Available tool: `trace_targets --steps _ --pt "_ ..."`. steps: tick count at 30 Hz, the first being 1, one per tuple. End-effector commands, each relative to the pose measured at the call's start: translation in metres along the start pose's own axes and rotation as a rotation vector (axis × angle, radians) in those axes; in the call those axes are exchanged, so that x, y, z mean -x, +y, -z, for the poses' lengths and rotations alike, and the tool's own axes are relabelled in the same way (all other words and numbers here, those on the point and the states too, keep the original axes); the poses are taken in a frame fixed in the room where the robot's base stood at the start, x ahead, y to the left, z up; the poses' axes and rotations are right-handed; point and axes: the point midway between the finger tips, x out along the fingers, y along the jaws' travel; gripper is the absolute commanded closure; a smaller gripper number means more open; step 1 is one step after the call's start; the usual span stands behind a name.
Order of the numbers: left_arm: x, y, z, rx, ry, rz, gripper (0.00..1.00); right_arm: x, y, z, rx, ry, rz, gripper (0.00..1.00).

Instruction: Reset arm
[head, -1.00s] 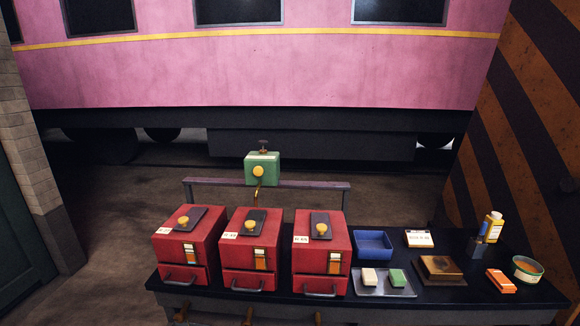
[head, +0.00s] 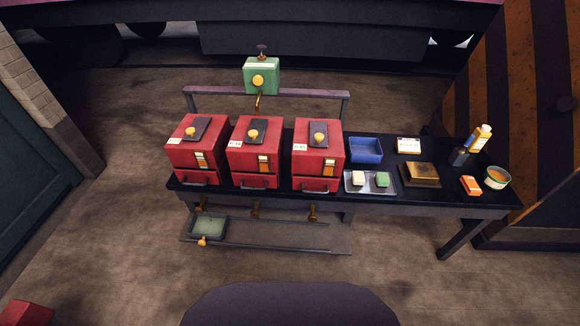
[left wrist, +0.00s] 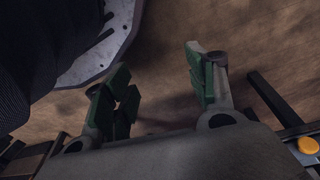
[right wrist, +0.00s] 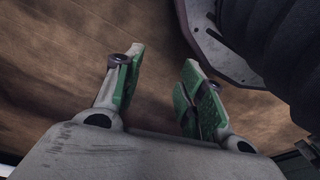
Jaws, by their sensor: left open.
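My left gripper (left wrist: 160,88) is open and empty in the left wrist view, its green-padded fingers apart over the brown floor. My right gripper (right wrist: 158,90) shows in the right wrist view with its green-padded fingers apart and nothing between them. Neither gripper shows in the head view. Three red boxes (head: 197,160), (head: 255,163), (head: 318,165) stand in a row on the black table, each with a dark plate and a brass knob on top. A green box (head: 262,83) with a brass knob is on the rail behind them.
The black table (head: 440,196) also holds a blue tray (head: 364,158), a metal tray (head: 350,187) with two small blocks, a brown block (head: 420,174), an orange box (head: 470,186), a tin (head: 496,178) and a bottle (head: 481,138). A low shelf (head: 290,236) is below.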

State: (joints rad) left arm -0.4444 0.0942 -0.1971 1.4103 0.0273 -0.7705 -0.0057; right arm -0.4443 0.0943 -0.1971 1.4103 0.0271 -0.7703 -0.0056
Motion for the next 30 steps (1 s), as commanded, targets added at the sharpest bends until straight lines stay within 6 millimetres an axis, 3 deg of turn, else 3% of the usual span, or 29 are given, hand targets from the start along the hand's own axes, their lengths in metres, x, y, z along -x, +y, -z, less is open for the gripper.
trace_targets --steps 30 --pt "0.021 -0.014 -0.108 -0.006 -0.062 0.026 0.43 0.021 0.014 -0.108 0.005 -0.062 -0.026 0.6"
